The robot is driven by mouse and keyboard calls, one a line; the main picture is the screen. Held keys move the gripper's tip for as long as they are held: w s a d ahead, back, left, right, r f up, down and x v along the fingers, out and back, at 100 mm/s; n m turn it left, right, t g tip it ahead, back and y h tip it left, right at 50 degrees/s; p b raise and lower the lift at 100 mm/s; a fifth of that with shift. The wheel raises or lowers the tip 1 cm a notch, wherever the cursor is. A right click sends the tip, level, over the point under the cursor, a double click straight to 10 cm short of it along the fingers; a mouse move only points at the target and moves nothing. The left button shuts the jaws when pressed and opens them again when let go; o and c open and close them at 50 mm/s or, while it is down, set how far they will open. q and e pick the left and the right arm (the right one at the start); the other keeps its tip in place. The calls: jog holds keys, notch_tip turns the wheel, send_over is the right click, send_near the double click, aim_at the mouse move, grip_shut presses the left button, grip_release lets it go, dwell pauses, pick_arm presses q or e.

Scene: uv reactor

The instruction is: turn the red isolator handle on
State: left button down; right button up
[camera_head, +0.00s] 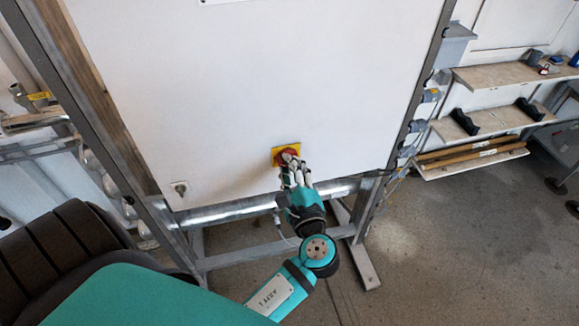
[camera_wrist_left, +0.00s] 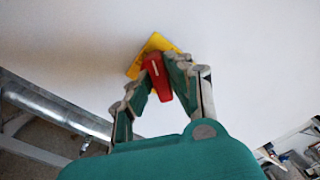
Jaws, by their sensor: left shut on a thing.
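The red isolator handle (camera_head: 287,154) sits on a yellow square plate (camera_head: 279,160) low on the white panel. My left gripper (camera_head: 291,164) is at the handle and partly covers it in the head view. In the left wrist view the red handle (camera_wrist_left: 157,78) lies between the two fingers of my left gripper (camera_wrist_left: 160,75), which is shut on it. The yellow plate (camera_wrist_left: 152,45) shows behind it, looking tilted in this view. The exact contact of the fingertips is hard to make out. My right gripper is not in view.
The white panel (camera_head: 230,80) stands in a metal frame with a horizontal pipe (camera_head: 230,211) below it. A small socket (camera_head: 180,187) is at the panel's lower left. Shelves (camera_head: 490,118) stand at the right, with open floor (camera_head: 450,240) before them.

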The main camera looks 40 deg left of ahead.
pick_arm(q)
jog(key=shift+w+d+r+m+p, duration=0.1)
jog(key=shift+m+p, duration=2.6)
jog(key=shift+p, duration=0.35)
jog(key=shift+w+r+m+p, duration=0.1)
jog(key=shift+m+p, duration=2.6)
jog(key=shift+p, duration=0.3)
jog(key=c, duration=1.3)
grip_release()
jog(key=shift+f, duration=0.1)
jog(key=shift+o, duration=0.2)
